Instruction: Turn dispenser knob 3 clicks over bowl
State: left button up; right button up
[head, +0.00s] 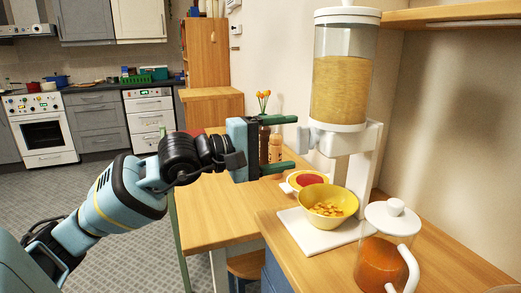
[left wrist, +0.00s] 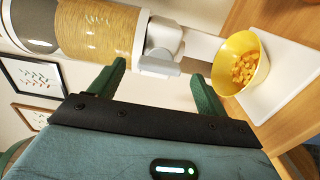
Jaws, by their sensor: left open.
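My left gripper (head: 286,142) is open and empty, just left of the knob. In the left wrist view its green fingers (left wrist: 158,88) lie to either side of the knob. My right gripper is not in view.
A glass jug (head: 378,255) with orange-brown liquid stands on the counter at the front right. A wooden shelf (head: 440,17) is at upper right.

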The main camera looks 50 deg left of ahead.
pick_arm(q)
jog(key=shift+s+a+f, duration=0.15)
jog(key=shift+s, duration=0.3)
jog(key=b+v, duration=0.1)
jog(key=v, duration=0.3)
jog(key=shift+s+a, duration=0.15)
jog(key=shift+s, duration=0.25)
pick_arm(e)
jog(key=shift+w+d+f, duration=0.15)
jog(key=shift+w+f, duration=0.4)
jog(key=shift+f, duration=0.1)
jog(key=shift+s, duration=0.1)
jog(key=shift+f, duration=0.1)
